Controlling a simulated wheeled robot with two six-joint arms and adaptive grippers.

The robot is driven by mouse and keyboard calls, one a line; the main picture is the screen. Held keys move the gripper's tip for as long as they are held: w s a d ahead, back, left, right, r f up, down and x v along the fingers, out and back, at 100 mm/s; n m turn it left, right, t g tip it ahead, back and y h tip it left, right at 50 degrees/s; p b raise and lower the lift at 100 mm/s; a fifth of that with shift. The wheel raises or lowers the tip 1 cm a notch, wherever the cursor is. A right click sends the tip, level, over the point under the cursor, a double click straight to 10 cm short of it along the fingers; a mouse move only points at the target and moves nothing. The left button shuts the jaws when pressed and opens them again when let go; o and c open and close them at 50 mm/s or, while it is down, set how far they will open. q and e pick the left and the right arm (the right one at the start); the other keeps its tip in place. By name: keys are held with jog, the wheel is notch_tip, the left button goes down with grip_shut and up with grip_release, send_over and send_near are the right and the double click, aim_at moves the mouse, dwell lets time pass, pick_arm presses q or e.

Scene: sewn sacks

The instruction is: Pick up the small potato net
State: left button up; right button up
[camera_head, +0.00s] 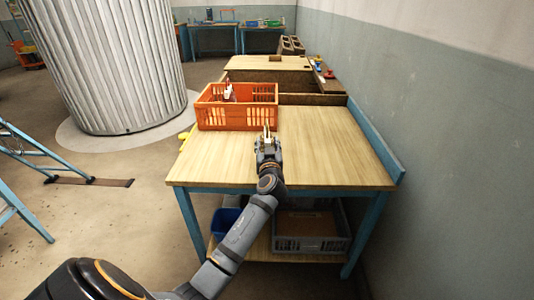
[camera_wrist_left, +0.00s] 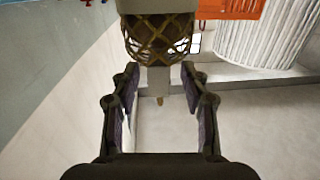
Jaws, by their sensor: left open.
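A brown net sack (camera_wrist_left: 158,42) with a dark mesh shows at the top middle of the left wrist view, just beyond my fingertips. A narrow pale neck (camera_wrist_left: 158,84) runs from it toward my left gripper (camera_wrist_left: 160,78), between the two fingers. The fingers are spread apart and I see no contact with the neck. In the head view my left gripper (camera_head: 267,138) is over the wooden table, right of the orange crate. The net is mostly hidden there by the gripper; only small pale bits show at its tip. My right gripper is not in view.
The orange crate (camera_head: 237,119) holds a small white and red item (camera_head: 229,92). The wooden tabletop (camera_head: 335,150) is bare to the right, bounded by a blue edge board (camera_head: 372,138). A grey crate (camera_head: 312,243) and a blue bin (camera_head: 224,222) stand on the lower shelf.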

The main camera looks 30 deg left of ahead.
pick_arm(q)
jog(key=x, duration=0.5)
jog(key=shift+w+f+p, duration=0.15)
jog(key=shift+f+p, duration=0.2)
jog(key=shift+p, duration=0.05)
jog(key=shift+c, duration=0.5)
grip_shut()
